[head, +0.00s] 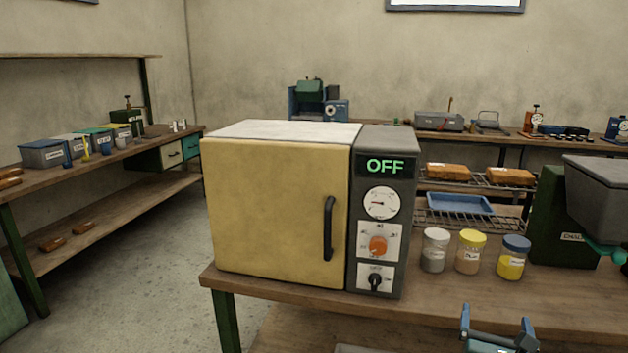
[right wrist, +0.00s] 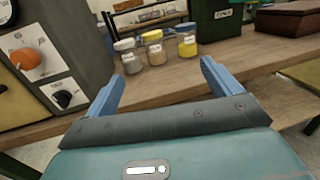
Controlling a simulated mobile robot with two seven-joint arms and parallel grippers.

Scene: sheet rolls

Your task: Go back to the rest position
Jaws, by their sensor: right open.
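My right gripper (head: 497,328) shows at the bottom of the head view, in front of the workbench's front edge. It is open and empty, its two blue fingers spread apart. In the right wrist view the gripper (right wrist: 163,82) points at the bench, with the jars beyond its fingertips and touching nothing that I can see. My left gripper is not in the head view.
A yellow-doored oven (head: 275,210), door shut and display reading OFF, stands on the workbench (head: 450,300). Three lidded jars, including a yellow-lidded one (head: 470,251), stand right of it. A green machine (head: 562,220) is farther right. Open floor (head: 150,280) lies left.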

